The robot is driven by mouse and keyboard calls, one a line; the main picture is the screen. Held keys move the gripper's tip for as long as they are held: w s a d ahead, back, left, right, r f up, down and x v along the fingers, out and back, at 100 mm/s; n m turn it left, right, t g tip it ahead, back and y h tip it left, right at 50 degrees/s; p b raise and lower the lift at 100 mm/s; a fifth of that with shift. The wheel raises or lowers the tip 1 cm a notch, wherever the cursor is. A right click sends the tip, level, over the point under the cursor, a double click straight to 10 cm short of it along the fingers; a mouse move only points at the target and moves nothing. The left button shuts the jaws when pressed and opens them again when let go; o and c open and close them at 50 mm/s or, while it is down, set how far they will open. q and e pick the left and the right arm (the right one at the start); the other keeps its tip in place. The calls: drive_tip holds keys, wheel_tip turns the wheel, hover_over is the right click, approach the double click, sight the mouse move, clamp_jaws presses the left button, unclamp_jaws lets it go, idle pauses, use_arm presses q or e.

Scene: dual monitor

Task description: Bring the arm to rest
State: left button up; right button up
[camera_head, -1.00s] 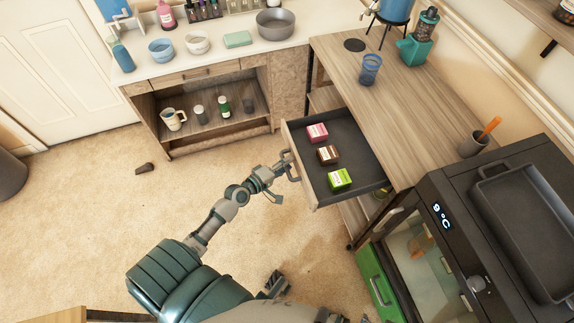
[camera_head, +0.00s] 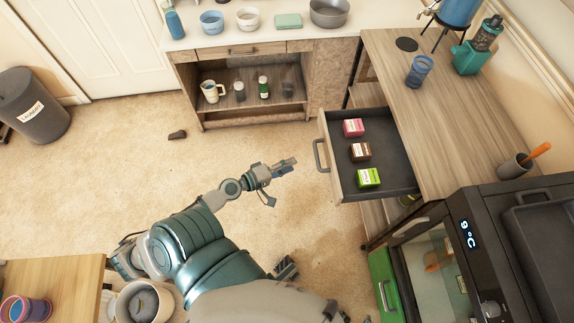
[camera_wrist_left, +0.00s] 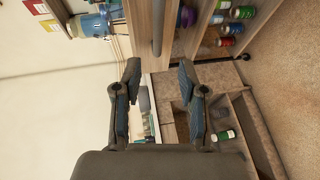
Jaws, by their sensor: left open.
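My left arm reaches out over the carpet in the head view. Its gripper (camera_head: 281,168) is open and empty, left of the pulled-out drawer (camera_head: 395,188) and apart from its handle (camera_head: 321,155). The drawer holds a pink box (camera_head: 353,127), a brown box (camera_head: 360,151) and a green box (camera_head: 369,178). In the left wrist view the gripper (camera_wrist_left: 158,88) shows two spread fingers with nothing between them.
A wooden desk (camera_head: 424,101) stands above the drawer. A black oven (camera_head: 477,235) is at lower right. A low cabinet (camera_head: 245,65) with shelf items is at the back, a grey bin (camera_head: 34,108) at left. A small table (camera_head: 62,277) is at lower left.

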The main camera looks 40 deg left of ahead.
use_arm(q)
drive_tip(key=shift+s+d+r, duration=0.1)
use_arm(e)
drive_tip(key=shift+d, duration=0.2)
drive_tip(key=shift+a, duration=0.1)
